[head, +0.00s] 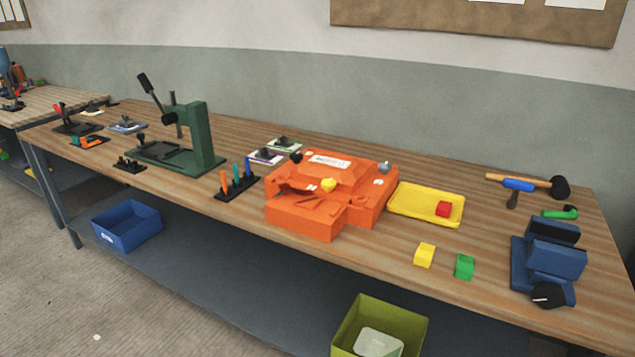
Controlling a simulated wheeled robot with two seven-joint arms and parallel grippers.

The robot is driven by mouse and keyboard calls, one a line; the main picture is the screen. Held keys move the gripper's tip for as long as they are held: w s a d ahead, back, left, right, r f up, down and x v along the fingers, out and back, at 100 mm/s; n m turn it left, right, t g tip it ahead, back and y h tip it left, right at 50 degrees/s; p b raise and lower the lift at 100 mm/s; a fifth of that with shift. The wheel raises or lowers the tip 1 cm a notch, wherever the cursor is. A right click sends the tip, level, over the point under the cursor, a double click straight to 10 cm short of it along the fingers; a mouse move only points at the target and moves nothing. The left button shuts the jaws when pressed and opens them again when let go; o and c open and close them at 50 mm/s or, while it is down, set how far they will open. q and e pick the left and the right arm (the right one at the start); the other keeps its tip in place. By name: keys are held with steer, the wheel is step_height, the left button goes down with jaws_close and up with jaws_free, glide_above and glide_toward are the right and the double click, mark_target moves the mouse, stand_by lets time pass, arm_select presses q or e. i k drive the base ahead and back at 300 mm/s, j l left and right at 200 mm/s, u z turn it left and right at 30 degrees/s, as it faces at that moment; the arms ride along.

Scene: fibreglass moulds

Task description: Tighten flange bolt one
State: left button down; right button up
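An orange mould (345,182) sits on the wooden workbench near the middle of the head view. It has a white label (328,162) on top, a yellow knob-like part (328,185) on its front, a dark round knob (296,157) at its upper left and a grey round knob (384,168) at its upper right. I cannot tell which part is flange bolt one. Neither of my grippers is in view.
A green press (202,137) and a rack of coloured tools (238,182) stand left of the mould.

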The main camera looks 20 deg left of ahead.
mark_target(296, 157)
steer(key=j+z, duration=0.55)
steer(key=z, duration=0.3)
steer(key=k+j+z, duration=0.1)
steer(key=j, duration=0.3)
steer(key=k+j, duration=0.1)
steer(key=j, duration=0.25)
steer(key=k+j+z, duration=0.15)
steer(key=j, duration=0.2)
steer(key=k+j+z, duration=0.1)
steer(key=j, duration=0.3)
steer(key=k+j, duration=0.15)
steer(key=j, duration=0.2)
steer(key=k+j, duration=0.1)
steer(key=j, duration=0.2)
